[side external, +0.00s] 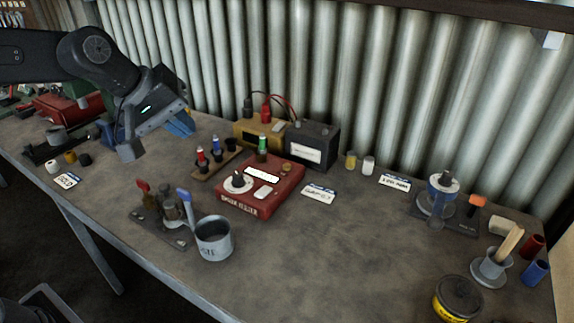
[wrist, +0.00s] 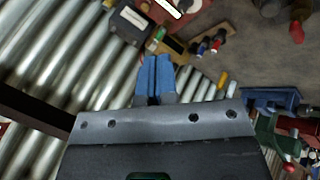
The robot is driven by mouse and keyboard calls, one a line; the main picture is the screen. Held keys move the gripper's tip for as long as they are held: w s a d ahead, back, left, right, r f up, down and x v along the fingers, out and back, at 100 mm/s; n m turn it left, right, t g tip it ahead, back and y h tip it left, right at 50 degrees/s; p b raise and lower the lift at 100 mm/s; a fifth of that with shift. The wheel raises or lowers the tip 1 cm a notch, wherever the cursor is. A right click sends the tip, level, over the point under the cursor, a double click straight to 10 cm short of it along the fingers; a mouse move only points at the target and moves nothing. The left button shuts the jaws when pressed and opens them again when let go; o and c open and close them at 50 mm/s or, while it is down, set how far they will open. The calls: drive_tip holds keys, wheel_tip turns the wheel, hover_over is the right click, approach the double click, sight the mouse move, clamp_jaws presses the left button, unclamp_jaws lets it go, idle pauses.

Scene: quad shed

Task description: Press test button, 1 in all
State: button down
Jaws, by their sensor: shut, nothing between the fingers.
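The red spark tester box (side external: 285,188) lies on the middle of the bench. On its top are a white dial with a dark knob (side external: 238,182), a white label strip, a pale button (side external: 263,192) at the front and a small orange-brown round part (side external: 286,168) at the back right. A green-bodied plug stands at its back edge. In the wrist view only a bit of the red box with its white strip (wrist: 168,8) shows at the top edge. My gripper (side external: 184,125) is shut and empty, above the bench, left of and apart from the tester. Its blue fingers also show in the wrist view (wrist: 155,78).
A rack of plugs (side external: 213,160) stands between my gripper and the tester. A yellow box (side external: 258,133) and a black battery (side external: 313,145) stand behind it. A metal mug (side external: 214,238) and a tool stand are in front.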

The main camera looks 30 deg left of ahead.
drive_tip(key=w+d+f+n+h, duration=0.1)
drive_tip(key=w+d+n, duration=0.15)
drive_tip(key=w, duration=0.45)
drive_tip(key=w+d+f+n, duration=0.1)
drive_tip(key=w+f+n, duration=0.1)
drive_tip(key=w+n, duration=0.3)
drive_tip(key=n+t, duration=0.2)
drive_tip(key=n, duration=0.4)
hover_over(287, 166)
wheel_tip(287, 166, down, 6)
drive_tip(key=shift+d+r, duration=0.1)
drive_tip(key=shift+r, duration=0.05)
drive_tip(key=shift+d+f, duration=0.1)
drive_tip(key=shift+f, duration=4.25)
drive_tip(key=shift+f, duration=0.5)
